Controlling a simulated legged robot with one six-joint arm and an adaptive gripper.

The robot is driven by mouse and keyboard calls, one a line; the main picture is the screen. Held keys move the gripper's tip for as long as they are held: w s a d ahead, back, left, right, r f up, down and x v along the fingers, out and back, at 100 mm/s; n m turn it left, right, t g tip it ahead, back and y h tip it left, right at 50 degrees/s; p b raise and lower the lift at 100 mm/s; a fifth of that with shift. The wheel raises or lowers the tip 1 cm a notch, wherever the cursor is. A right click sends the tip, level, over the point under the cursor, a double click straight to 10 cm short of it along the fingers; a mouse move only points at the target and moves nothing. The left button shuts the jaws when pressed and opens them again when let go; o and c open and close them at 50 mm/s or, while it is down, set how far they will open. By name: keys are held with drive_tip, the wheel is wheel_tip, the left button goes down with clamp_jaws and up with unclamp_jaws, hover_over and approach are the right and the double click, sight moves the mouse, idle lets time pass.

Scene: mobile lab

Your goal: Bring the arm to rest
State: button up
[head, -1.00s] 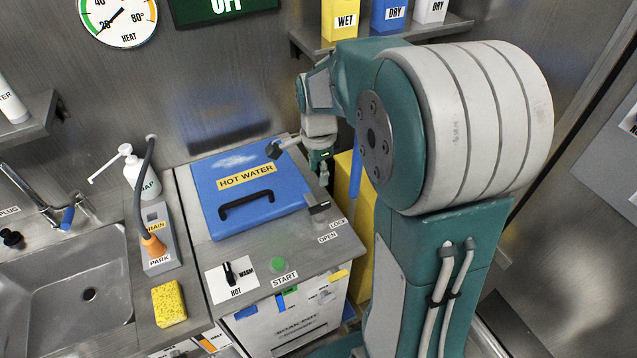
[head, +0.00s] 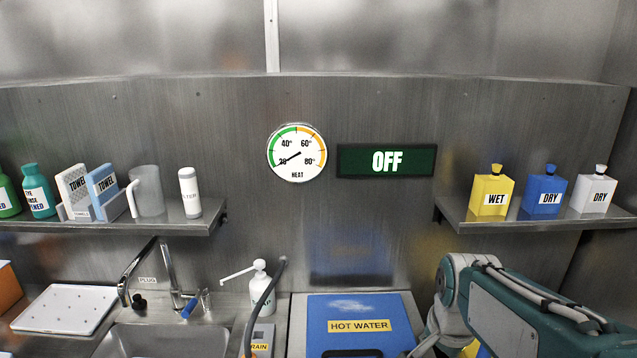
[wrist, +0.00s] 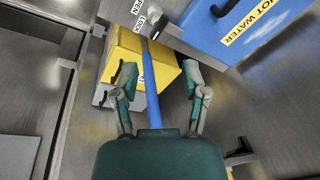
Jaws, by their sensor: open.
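My gripper (wrist: 160,100) shows in the wrist view with its two fingers spread apart and nothing between them in its grasp. Behind the fingers are a blue pole (wrist: 151,85) and a yellow box (wrist: 124,55); neither is seen to be held. My arm (head: 510,310) shows at the lower right of the head view, to the right of the blue hot water lid (head: 330,313). The gripper itself is out of the head view.
The hot water lid also shows at the upper right of the wrist view (wrist: 222,22). A shelf (head: 460,216) with yellow (head: 491,190), blue (head: 541,190) and white (head: 592,190) bottles stands above my arm. A soap bottle (head: 261,290) and sink (head: 160,341) lie left.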

drive_tip(key=s+a+r+n+t, duration=0.1)
drive_tip(key=s+a+n, duration=0.1)
drive_tip(key=s+n, duration=0.3)
drive_tip(key=s+a+r+n+t, duration=0.2)
drive_tip(key=s+n, duration=0.4)
drive_tip(key=shift+a+r, duration=0.15)
drive_tip(key=shift+r, duration=0.1)
idle(1.1)
